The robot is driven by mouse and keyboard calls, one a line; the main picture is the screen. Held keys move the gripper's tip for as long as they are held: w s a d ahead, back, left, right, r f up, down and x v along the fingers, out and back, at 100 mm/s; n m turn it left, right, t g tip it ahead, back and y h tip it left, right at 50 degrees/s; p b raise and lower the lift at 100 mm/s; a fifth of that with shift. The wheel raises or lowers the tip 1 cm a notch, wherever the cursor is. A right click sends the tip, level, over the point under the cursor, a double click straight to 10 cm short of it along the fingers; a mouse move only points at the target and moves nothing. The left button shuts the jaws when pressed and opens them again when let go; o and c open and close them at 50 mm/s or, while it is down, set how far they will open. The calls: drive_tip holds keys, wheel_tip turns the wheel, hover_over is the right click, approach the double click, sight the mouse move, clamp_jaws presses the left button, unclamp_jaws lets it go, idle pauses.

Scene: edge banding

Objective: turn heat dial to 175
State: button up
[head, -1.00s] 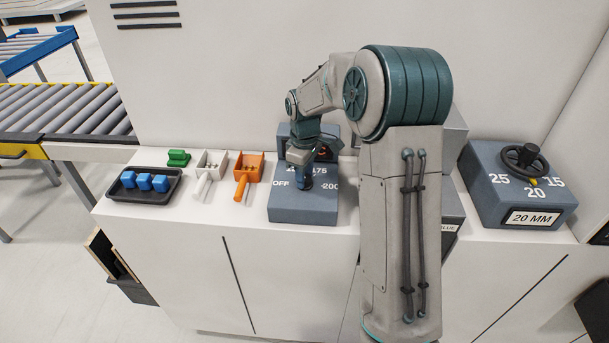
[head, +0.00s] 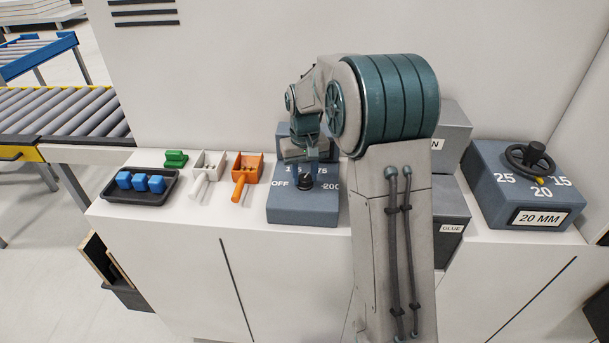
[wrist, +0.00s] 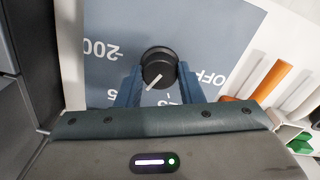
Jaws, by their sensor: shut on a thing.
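The heat dial (wrist: 158,68) is a round black knob with a white pointer line, on a blue-grey panel (wrist: 215,40). In the wrist view the pointer aims down and left, between a partly hidden label ending in 5 and one reading about 25. OFF is at right and 200 at left, both upside down. My gripper (wrist: 159,84) has its two blue fingers on either side of the dial, shut on it. In the head view the dial (head: 304,196) sits below my gripper (head: 303,182), and the wrist partly covers the labels above it.
Left of the dial box are an orange scoop-like holder (head: 246,174), a white one (head: 207,172), a green block (head: 176,158) and a black tray (head: 122,195) with blue blocks. At right stands a box with a handwheel (head: 528,162), marked 20 MM. Grey boxes stand behind my arm.

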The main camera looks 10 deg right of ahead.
sight(305, 178)
drive_tip(key=shift+m, duration=0.6)
drive_tip(key=o, duration=1)
wheel_tip(305, 178, up, 14)
drive_tip(key=b, duration=0.1)
drive_tip(key=shift+s, duration=0.1)
drive_tip(key=s+f+t, duration=0.1)
drive_tip(key=s+f, duration=0.2)
drive_tip(key=s, duration=1.1)
drive_tip(key=s+f+t, duration=0.2)
drive_tip(key=s+f, duration=0.2)
drive_tip(key=s, duration=1)
drive_tip(key=shift+s+a+f+n, duration=0.2)
drive_tip(key=shift+f+n, duration=0.1)
